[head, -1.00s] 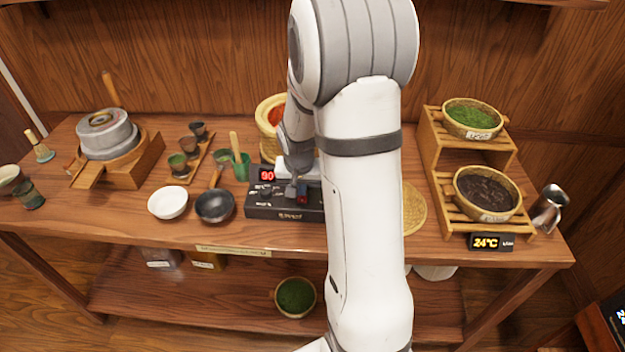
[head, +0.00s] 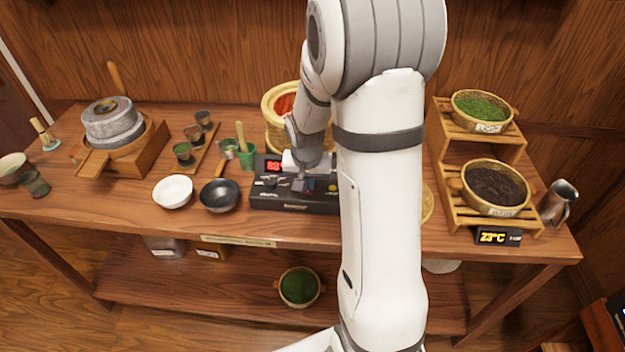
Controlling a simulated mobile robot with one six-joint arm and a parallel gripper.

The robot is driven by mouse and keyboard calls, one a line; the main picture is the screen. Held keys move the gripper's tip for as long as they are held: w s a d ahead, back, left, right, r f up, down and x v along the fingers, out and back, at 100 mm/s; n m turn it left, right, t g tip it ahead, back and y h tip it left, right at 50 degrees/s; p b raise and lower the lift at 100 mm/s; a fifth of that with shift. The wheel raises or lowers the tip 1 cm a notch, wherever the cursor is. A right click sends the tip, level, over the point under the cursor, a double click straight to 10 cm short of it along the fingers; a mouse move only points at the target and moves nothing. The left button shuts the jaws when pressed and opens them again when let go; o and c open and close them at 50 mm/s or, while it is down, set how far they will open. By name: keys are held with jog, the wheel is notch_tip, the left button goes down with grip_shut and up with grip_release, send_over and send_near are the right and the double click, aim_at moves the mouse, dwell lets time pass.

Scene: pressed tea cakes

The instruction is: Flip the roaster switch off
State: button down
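The roaster is a black box (head: 285,204) at the middle of the table, with a lit red number display (head: 273,165) at its back left. A small dark red part, perhaps the switch (head: 309,187), shows on its top beside my fingertips; which way it is set cannot be told. A yellow spot (head: 333,188) lies to its right. My gripper (head: 301,184) points down at the roaster's top, at or just above the panel. The fingers are small and partly hidden by my wrist, so contact and opening are unclear. My arm covers the roaster's right end.
A woven basket with red contents (head: 282,105) stands behind the roaster. A black pan (head: 220,196), white bowl (head: 173,191) and green cup (head: 246,158) stand left. A stone mill (head: 112,122) is farther left. A wooden rack (head: 440,150) with bowls stands right.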

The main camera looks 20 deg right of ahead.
aim_at(308, 193)
jog(key=shift+s+a+f, duration=0.1)
jog(key=shift+s+f, duration=0.3)
jog(key=shift+r, duration=0.3)
jog(key=p+v, duration=0.1)
jog(key=v, duration=0.2)
jog(key=w+p+v, duration=0.1)
jog(key=shift+s+r+p, duration=0.15)
jog(key=shift+r+p, duration=0.15)
jog(key=shift+r, duration=0.15)
jog(key=s+b+v, duration=0.1)
jog(key=v, duration=0.8)
jog(key=shift+a, duration=0.3)
jog(key=s+a+r+n, duration=0.2)
jog(key=s, duration=0.6)
jog(key=s+a+r+n+t+y, duration=0.1)
jog(key=s+a+r+n, duration=0.1)
jog(key=s, duration=0.6)
jog(key=shift+a+n, duration=0.65)
jog(key=shift+n, duration=0.05)
